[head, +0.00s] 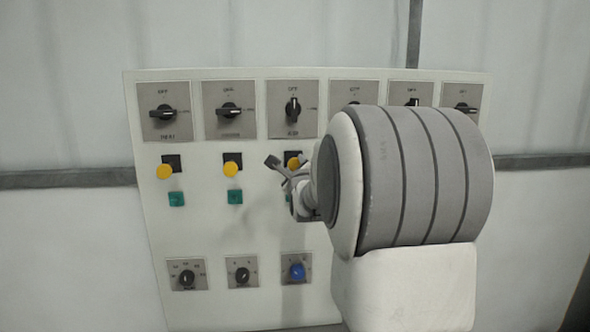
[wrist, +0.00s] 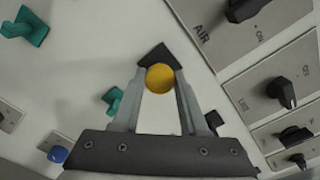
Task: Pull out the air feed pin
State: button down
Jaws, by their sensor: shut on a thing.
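The air feed pin has a round yellow head (wrist: 160,78) in front of a dark square base on the white panel. My gripper (wrist: 161,73) is shut on the yellow pin, with one finger on each side of its head. In the head view the yellow pin (head: 291,160) is the third in its row and partly covered by my gripper (head: 283,168). The air switch (head: 293,110) above it has its handle upright, towards OFF. The AIR label also shows by a black switch (wrist: 246,9) in the wrist view.
Two more yellow pins (head: 164,171) (head: 230,169) sit to the left. Green knobs (head: 176,199) (head: 235,197) lie below them. A blue knob (head: 297,272) and small dials (head: 187,279) line the bottom. My arm hides the panel's right part.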

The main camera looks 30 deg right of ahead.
jog(key=shift+b+v, duration=0.6)
jog(key=shift+v, duration=0.5)
jog(key=shift+c, duration=2.1)
grip_release()
jog(key=shift+s, duration=0.1)
jog(key=shift+s+a, duration=0.1)
jog(key=shift+s, duration=0.05)
